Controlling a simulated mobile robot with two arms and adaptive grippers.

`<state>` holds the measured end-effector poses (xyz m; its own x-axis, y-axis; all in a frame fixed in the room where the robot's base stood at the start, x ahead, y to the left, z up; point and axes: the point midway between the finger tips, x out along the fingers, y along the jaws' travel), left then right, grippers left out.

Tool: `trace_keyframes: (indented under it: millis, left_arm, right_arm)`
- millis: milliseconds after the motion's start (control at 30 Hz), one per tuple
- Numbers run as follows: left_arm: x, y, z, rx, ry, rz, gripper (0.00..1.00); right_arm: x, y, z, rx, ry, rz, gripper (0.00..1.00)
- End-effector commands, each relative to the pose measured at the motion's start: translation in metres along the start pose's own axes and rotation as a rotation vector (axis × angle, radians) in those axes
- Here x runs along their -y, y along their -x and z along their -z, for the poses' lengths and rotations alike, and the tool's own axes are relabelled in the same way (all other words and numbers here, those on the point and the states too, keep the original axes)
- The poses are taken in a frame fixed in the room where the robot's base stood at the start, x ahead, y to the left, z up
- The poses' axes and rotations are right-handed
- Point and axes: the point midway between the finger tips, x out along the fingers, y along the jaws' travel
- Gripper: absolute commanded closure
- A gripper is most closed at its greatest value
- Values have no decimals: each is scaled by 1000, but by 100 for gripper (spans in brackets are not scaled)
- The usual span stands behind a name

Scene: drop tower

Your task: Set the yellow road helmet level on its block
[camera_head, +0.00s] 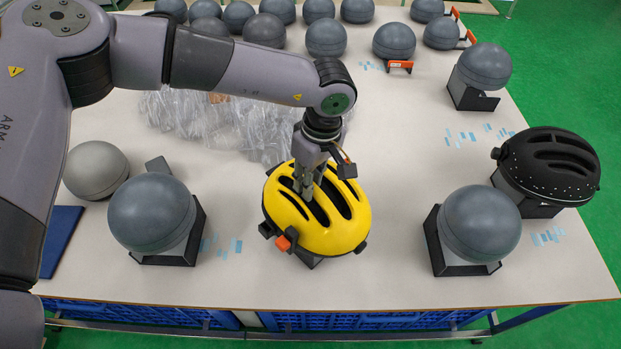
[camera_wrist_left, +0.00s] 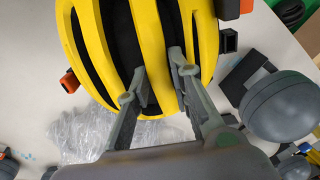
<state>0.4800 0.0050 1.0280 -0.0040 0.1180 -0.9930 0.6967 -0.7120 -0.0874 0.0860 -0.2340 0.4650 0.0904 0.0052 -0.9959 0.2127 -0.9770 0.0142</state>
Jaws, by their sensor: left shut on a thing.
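The helmet looks roughly level in the head view, but I cannot tell exactly. My left gripper (camera_head: 307,196) comes down from above and is shut on the helmet's shell between the vents. In the left wrist view the yellow helmet (camera_wrist_left: 206,30) fills the upper middle, and the left gripper's fingers (camera_wrist_left: 160,85) straddle a yellow rib. My right gripper is not in view.
A black helmet (camera_head: 550,170) stands on a block at the right. Grey balls on dark blocks flank the yellow helmet, one on the left (camera_head: 150,213) and one on the right (camera_head: 480,222). Crumpled clear plastic (camera_head: 205,122) lies behind it. Several grey balls line the back. Bare table lies in front.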

Motion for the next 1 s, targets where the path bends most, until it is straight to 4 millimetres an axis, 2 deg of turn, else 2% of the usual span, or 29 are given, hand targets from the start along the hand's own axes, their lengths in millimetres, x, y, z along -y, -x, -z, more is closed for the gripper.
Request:
trace_keyframes:
  millis: [533, 1000]
  left_arm:
    - [0, 8, 1, 0, 1, -2, 98]
    - [2, 7, 2, 11, 2, -13, 98]
  right_arm:
    - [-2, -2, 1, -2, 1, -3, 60]
    - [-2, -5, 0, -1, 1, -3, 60]
